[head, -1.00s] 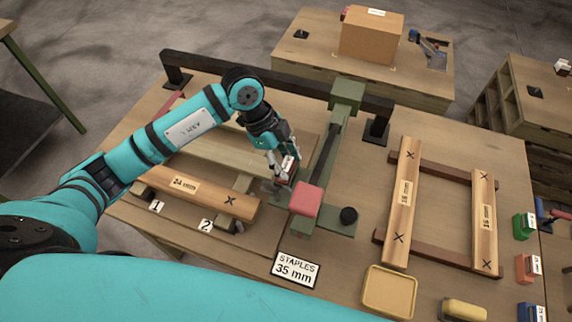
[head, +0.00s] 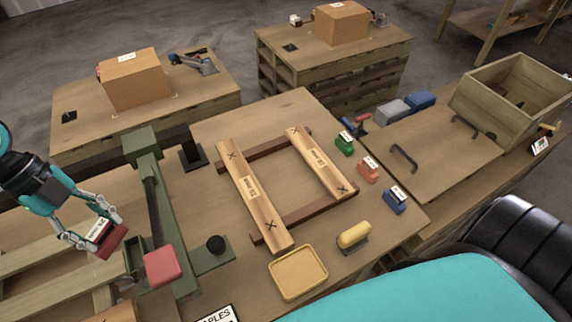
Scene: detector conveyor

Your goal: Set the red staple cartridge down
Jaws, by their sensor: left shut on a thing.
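My left gripper (head: 88,228) is at the left edge of the head view, shut on a dark red staple cartridge (head: 110,243) with a white label. It holds the cartridge tilted, above and left of the green stapling machine (head: 150,190) with its pink-red pad (head: 163,265). The cartridge looks clear of the machine, though its exact height is hard to tell. My right gripper is not in view.
Green (head: 344,147), orange-red (head: 368,172) and blue (head: 395,203) labelled blocks stand at the bench's right. A yellow tray (head: 298,276) is empty, beside a yellow-handled tool (head: 354,236). A wooden frame (head: 250,190) lies mid-bench.

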